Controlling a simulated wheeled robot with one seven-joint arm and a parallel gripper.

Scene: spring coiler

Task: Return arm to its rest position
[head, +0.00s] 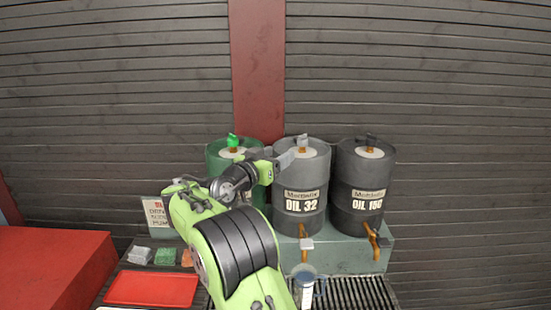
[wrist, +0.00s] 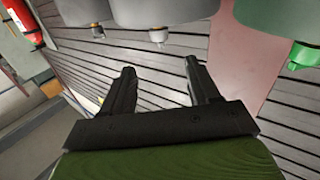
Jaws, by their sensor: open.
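My green and black arm reaches up from the bottom of the head view, and my gripper (head: 278,164) is in front of the drums, near the top of the grey OIL 32 drum (head: 302,225). In the wrist view my gripper (wrist: 158,68) has its two black fingers spread wide, with nothing between them. A green drum (head: 217,160) is partly hidden behind my arm. A darker OIL 150 drum (head: 361,225) stands at the right. I cannot tell whether my gripper touches any drum.
A container with a blue top (head: 304,272) stands below the middle drum's tap, by a slatted grate (head: 355,293). A red tray (head: 152,289), small blocks (head: 165,257) and a red surface (head: 50,265) lie left. A slatted wall (head: 450,100) closes the back. The wrist view shows a fire extinguisher (wrist: 24,20).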

